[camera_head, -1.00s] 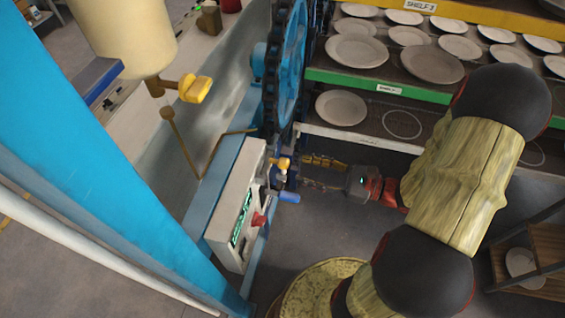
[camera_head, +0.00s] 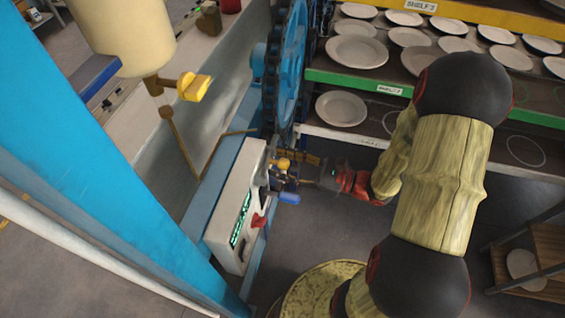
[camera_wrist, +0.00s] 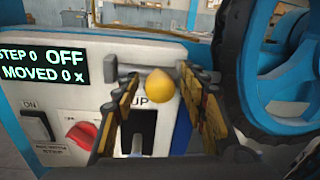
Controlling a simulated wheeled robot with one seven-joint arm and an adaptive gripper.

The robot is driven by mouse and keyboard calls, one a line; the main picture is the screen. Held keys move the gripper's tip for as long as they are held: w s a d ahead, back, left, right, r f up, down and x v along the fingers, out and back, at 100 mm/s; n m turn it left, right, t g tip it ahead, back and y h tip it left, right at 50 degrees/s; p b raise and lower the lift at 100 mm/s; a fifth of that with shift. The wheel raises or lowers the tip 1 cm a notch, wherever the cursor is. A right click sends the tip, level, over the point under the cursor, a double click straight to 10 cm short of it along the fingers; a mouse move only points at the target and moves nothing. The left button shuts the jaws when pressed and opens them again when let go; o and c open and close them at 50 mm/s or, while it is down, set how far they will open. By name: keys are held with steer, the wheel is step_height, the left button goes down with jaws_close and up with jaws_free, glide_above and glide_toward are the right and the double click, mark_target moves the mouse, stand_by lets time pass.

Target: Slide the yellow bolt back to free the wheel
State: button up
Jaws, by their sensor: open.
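The yellow bolt knob (camera_wrist: 160,86) shows in the wrist view in front of the control panel, between the fingers of my gripper (camera_wrist: 160,92). The fingers are open, one on each side of the knob, and I cannot tell whether either touches it. A grey bar (camera_wrist: 140,58) runs behind the knob. In the head view the knob (camera_head: 283,163) is at the panel's upper right, with my gripper (camera_head: 300,166) reaching it from the right. The blue wheel (camera_head: 290,65) stands just behind; it also shows at the right of the wrist view (camera_wrist: 290,90).
The panel (camera_wrist: 60,100) has a display reading STEP 0, OFF, MOVED 0 x, a black switch (camera_wrist: 37,125) and a red knob (camera_wrist: 82,135). A blue handle (camera_head: 289,198) sits below the bolt. Shelves with several plates (camera_head: 357,51) stand at the right.

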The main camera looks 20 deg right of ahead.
steer(key=shift+c, duration=0.9)
jaws_close()
